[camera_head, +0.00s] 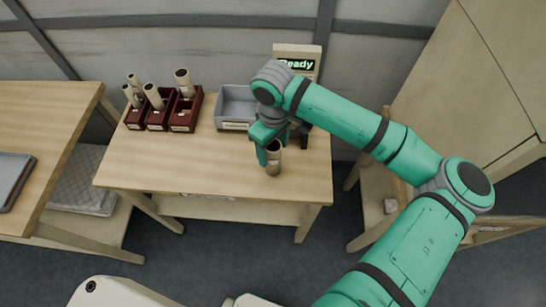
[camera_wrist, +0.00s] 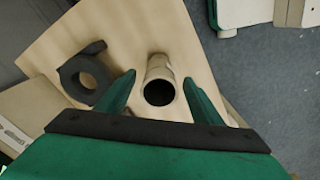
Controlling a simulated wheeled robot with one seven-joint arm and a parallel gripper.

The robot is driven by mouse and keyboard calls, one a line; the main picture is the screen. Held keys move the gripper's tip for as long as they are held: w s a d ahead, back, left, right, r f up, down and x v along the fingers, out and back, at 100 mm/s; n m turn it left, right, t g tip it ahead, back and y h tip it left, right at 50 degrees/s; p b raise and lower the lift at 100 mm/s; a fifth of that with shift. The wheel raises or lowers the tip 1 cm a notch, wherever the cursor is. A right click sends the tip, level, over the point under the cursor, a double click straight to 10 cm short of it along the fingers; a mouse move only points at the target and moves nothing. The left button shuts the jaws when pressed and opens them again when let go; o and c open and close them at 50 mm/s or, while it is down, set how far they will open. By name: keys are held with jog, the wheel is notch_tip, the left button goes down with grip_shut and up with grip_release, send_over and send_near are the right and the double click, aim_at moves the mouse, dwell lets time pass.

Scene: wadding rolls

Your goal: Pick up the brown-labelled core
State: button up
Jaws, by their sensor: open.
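A cardboard-coloured core (camera_head: 273,158) stands upright near the right front of the wooden table. In the wrist view the core (camera_wrist: 159,76) shows its dark open top. A paler band shows on its side, but I cannot make out a label colour. My gripper (camera_wrist: 159,80) is open, with one green finger on each side of the core. The left finger is visibly apart from it; the right one is close, and I cannot tell if it touches. In the head view my gripper (camera_head: 267,151) hides part of the core.
Three dark red bins (camera_head: 183,127) with several cores stand at the table's back left. A grey tray (camera_head: 236,123) and a "Ready" display (camera_head: 297,64) stand at the back. A black ring-shaped holder (camera_wrist: 96,73) lies left of the core in the wrist view. The table's front left is clear.

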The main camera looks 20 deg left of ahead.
jog(key=shift+f, duration=2.5)
jog(key=c, duration=1.1)
